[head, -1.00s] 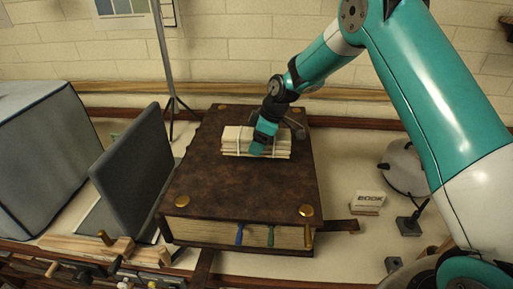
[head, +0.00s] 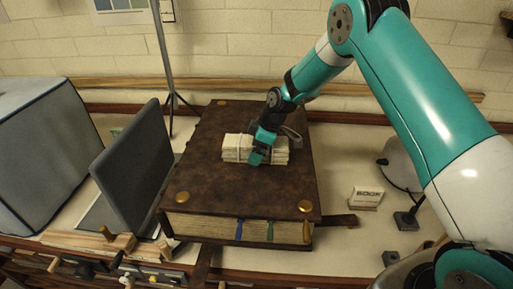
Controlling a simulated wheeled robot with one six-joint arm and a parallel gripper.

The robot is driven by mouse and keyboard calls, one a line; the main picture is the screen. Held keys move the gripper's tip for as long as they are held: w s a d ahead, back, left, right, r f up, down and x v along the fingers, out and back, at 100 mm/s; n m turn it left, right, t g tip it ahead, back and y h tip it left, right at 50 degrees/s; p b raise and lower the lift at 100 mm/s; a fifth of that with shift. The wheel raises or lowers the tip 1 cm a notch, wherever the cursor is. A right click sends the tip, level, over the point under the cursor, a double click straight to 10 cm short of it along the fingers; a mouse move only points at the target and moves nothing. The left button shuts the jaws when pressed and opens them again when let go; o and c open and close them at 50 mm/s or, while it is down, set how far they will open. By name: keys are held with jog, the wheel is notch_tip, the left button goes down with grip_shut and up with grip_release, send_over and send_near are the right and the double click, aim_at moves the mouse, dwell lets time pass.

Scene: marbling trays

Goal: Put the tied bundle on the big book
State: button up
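The big book (head: 210,190) is a thick brown volume with brass corner studs, lying flat on the bench. The tied bundle (head: 237,150) is a pale stack with light ties, on the upper middle of the book's cover. My gripper (head: 257,157) is at the bundle's near side, right of its middle, with teal fingers pointing down. The near finger covers part of the bundle. I cannot tell whether the fingers press on it or stand apart from it.
A small block marked "BOOK" (head: 366,198) stands right of the book. A dark upright panel (head: 138,165) and a grey covered box (head: 42,150) stand to the left. A thin stand (head: 165,60) rises behind. The book's near cover is clear.

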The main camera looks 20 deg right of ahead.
jog(key=shift+r+p, duration=0.3)
jog(key=shift+r, duration=0.05)
jog(key=b+v, duration=0.3)
jog(key=v, duration=0.8)
jog(key=shift+s+d, duration=0.1)
jog(key=shift+d, duration=0.1)
jog(key=s+a+r+m, duration=0.2)
jog(key=s+a+r, duration=0.25)
jog(key=s, duration=0.35)
jog(key=s+a+r+m, duration=0.1)
jog(key=s+a+r, duration=0.2)
jog(key=s+r, duration=0.35)
jog(key=s+a+f+m+g, duration=0.1)
jog(key=s+m, duration=0.2)
jog(key=s, duration=1.8)
jog(key=shift+f+m+g, duration=0.2)
jog(key=shift+m+g, duration=0.1)
jog(key=shift+b, duration=0.3)
